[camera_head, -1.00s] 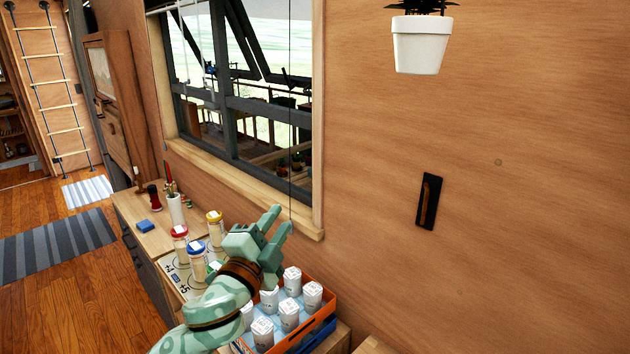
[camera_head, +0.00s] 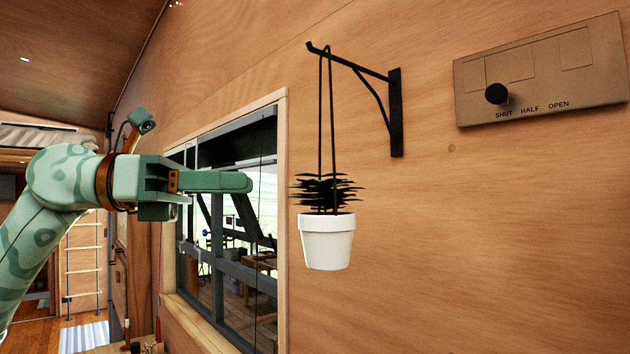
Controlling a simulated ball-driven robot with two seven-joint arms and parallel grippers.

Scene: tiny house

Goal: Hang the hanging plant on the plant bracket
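The hanging plant (camera_head: 327,243) is a white pot with dark spiky leaves and a tall black cord loop. The loop passes over the arm of the black plant bracket (camera_head: 396,112) near its outer tip, and the pot hangs upright below. My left gripper (camera_head: 243,182) is left of the plant, its fingers pointing right toward the leaves and cords. A gap shows between fingertips and plant in the picture. I see the fingers edge-on, so I cannot tell whether they are apart. Nothing shows held in it. My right gripper is not in view.
A panel (camera_head: 540,72) with a black knob marked shut, half and open is on the wall right of the bracket. A framed window (camera_head: 235,225) is behind my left gripper. A ladder (camera_head: 83,262) stands far left. The wall right of the pot is clear.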

